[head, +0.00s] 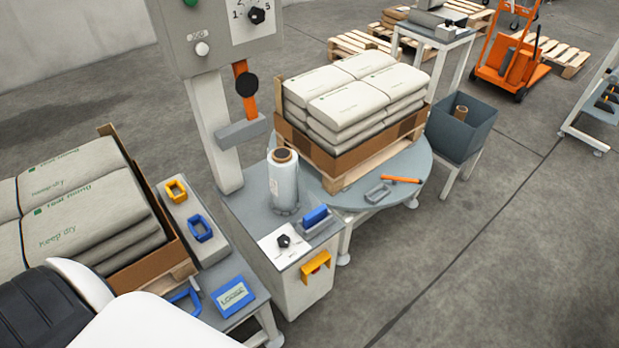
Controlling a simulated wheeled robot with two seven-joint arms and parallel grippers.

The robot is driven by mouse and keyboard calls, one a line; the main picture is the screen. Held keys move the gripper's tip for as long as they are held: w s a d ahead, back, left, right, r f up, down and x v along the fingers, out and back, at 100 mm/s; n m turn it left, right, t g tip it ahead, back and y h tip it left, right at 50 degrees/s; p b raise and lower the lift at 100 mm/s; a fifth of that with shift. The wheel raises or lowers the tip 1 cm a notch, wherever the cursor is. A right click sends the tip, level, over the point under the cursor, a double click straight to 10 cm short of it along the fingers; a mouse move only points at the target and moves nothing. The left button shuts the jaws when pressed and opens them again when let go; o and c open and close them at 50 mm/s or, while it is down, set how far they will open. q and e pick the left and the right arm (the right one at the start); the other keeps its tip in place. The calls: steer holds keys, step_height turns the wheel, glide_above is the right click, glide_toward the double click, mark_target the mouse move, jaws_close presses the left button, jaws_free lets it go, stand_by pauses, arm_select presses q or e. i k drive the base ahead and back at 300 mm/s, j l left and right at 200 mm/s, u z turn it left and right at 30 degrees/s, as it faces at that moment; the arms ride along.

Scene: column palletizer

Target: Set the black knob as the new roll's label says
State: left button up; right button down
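A black knob (257,15) with a pointer sits on the upper panel's white dial, where the figures 1 and 5 can be made out. Its exact setting is hard to read. A second black knob (284,241) sits on a white plate on the grey cabinet, its markings too small to read. A wrapped film roll (284,180) stands upright on the cabinet. No readable label shows on it. Part of my arm shows at the lower left. Neither gripper is in view.
An orange lever (241,90) with a black ball is on the column. Stacked sacks (350,90) stand on the round table (420,165); more sacks (85,205) are at left. A blue sign (233,296), apparently reading LOOSE, is in front. A dark bin (445,130) holds a brown core.

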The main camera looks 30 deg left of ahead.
mark_target(284, 241)
steer(key=u, duration=1.1)
